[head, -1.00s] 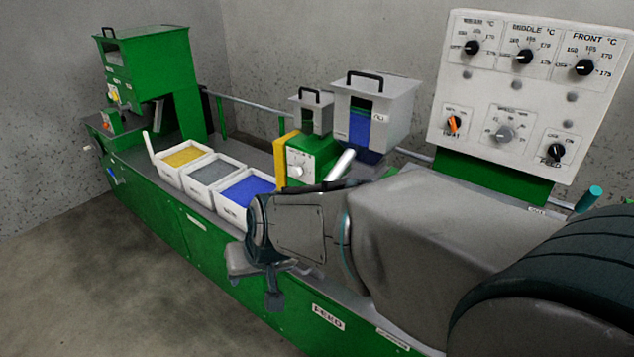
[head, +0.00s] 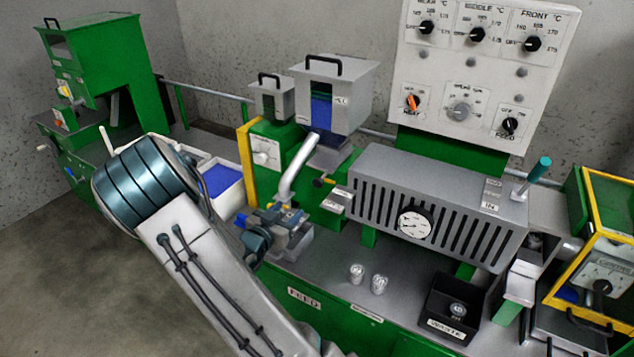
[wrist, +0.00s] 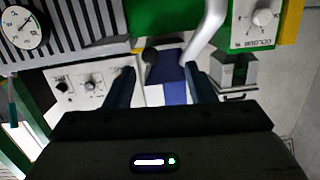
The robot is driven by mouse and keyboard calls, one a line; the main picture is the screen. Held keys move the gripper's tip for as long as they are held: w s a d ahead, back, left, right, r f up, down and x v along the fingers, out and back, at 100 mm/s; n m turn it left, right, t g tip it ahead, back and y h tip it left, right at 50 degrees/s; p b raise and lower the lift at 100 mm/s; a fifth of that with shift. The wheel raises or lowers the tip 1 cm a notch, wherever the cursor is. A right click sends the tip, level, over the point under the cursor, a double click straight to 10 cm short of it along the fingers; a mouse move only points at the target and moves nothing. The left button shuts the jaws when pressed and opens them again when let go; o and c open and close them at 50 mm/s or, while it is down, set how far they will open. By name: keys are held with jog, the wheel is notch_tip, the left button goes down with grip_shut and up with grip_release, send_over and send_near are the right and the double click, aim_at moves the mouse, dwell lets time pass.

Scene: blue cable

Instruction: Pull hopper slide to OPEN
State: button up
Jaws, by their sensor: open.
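The large grey hopper (head: 335,92) with a blue-filled window stands behind the barrel. Below it, a small rod with a dark knob and yellow tip (head: 324,181) sticks out beside the white curved pipe; it looks like the slide handle, but I cannot read OPEN or its position. In the wrist view my gripper (wrist: 160,76) is open and empty.
The white curved pipe (head: 299,166) stands close to my gripper. The slotted grey barrel cover (head: 440,205) with a gauge is to the right. Two small cups and a black box (head: 453,308) sit on the bench. A smaller hopper (head: 272,98) is at left.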

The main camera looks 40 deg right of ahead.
aim_at(316, 184)
jog(key=shift+h, duration=0.9)
jog(key=p+x, duration=0.1)
jog(key=x, duration=0.3)
jog(key=s+p+x, duration=0.1)
jog(key=x, duration=0.4)
jog(key=p+x, duration=0.1)
jog(key=x, duration=0.4)
jog(key=shift+s+d+r, duration=0.2)
jog(key=shift+d+r, duration=0.2)
jog(key=shift+d, duration=0.1)
jog(key=shift+c, duration=0.3)
